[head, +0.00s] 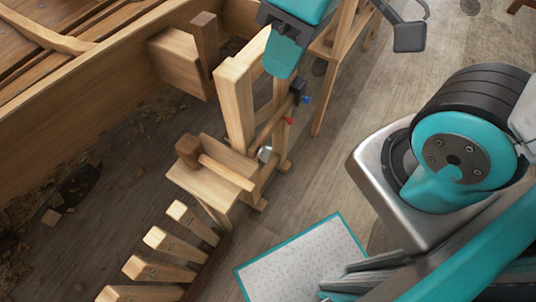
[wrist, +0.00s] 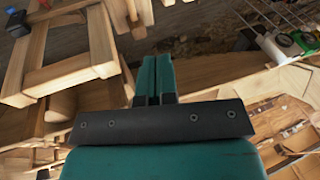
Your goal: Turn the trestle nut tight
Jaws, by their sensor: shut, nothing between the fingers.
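A wooden trestle (head: 236,108) with an upright post stands beside the hull in the head view. Small fittings show by it: a black piece with a blue end (head: 298,92), a red piece (head: 288,121) and a pale grey piece (head: 265,154). I cannot tell which, if any, is the trestle nut. My gripper (head: 281,74) hangs at the top middle, teal with a dark crossbar, just above and right of the post in the picture. In the wrist view its two teal fingers (wrist: 157,78) are together and hold nothing. No nut shows clearly between or beside them.
The plank hull (head: 90,85) fills the upper left. Several wooden blocks (head: 173,243) stand in a row at the lower left. A teal-edged mat (head: 300,268) lies on the floor. Another wooden frame (head: 335,40) stands behind.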

